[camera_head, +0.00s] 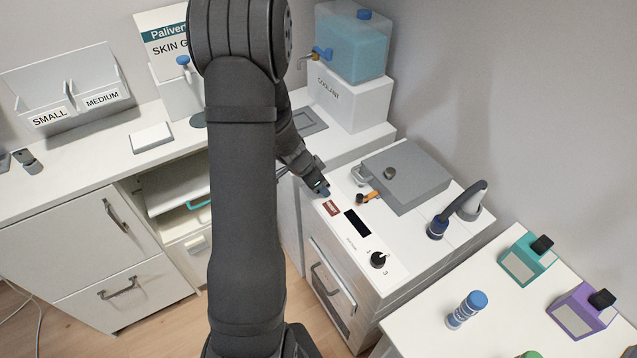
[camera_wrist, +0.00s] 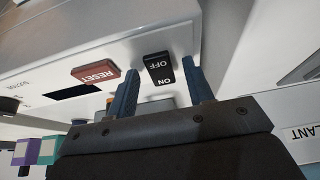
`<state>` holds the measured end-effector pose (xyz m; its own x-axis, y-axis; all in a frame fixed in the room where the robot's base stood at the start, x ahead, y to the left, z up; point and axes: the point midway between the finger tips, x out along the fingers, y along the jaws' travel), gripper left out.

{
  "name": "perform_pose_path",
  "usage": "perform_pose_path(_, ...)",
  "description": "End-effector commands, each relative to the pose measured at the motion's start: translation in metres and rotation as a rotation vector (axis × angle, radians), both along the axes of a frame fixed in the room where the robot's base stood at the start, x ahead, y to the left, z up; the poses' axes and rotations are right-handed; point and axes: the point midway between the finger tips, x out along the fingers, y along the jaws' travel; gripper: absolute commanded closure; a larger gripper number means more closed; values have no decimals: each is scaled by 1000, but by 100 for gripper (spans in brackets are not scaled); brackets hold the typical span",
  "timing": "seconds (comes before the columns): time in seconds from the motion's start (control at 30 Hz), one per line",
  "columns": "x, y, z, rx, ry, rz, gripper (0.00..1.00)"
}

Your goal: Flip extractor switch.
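The extractor switch (camera_wrist: 157,68) is a small black rocker marked OFF and ON, on the white panel in the wrist view. Which side is pressed I cannot tell. My gripper (camera_wrist: 160,78) is open and empty. Its two dark blue fingers stand on either side of the switch in that view, with a gap around it; whether they touch the panel I cannot tell. In the head view my gripper (camera_head: 321,188) is low over the left end of the white machine's top (camera_head: 400,243), and the switch is hidden there.
A red RESET button (camera_head: 331,208), black display (camera_head: 356,223) and black knob (camera_head: 378,259) are close by on the panel. A grey lidded box (camera_head: 405,175) and a blue-ended hose (camera_head: 457,205) are behind. The coolant tank (camera_head: 350,45) stands on a white block.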

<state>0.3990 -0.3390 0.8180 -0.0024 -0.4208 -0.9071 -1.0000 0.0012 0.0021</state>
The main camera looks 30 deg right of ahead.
Motion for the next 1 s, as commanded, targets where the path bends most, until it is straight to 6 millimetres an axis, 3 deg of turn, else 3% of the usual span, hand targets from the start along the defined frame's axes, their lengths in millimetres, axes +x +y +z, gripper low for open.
perform_pose_path(0.37, 2, 4, 9, -1, -4, 1, 53)
perform_pose_path(1.0, 2, 53, 115, -2, -5, 3, 53)
